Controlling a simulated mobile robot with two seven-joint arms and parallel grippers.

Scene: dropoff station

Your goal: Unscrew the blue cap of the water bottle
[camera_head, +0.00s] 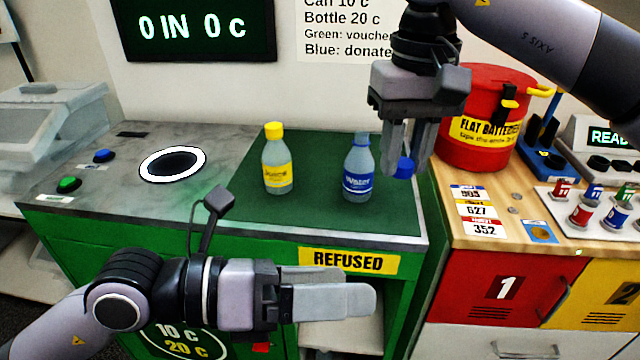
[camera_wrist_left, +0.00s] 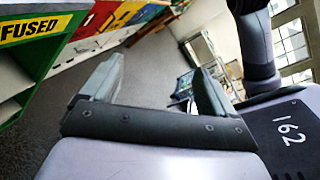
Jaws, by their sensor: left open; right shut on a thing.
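The water bottle (camera_head: 358,172) stands upright on the dark green mat, with a blue label; its neck shows no cap. My right gripper (camera_head: 405,160) points down just right of the bottle, shut on the blue cap (camera_head: 404,168). The cap is beside the bottle, apart from its neck. My left gripper (camera_head: 372,300) is open and empty in front of the counter, near the REFUSED sign. Its two spread fingers also show in the left wrist view (camera_wrist_left: 158,85), with nothing between them.
A yellow-capped bottle (camera_head: 277,163) stands left of the water bottle. A round white-rimmed opening (camera_head: 173,150) is in the counter further left. A red flat-batteries bin (camera_head: 484,90) and a rack of small batteries (camera_head: 590,208) stand at right. The mat's front is clear.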

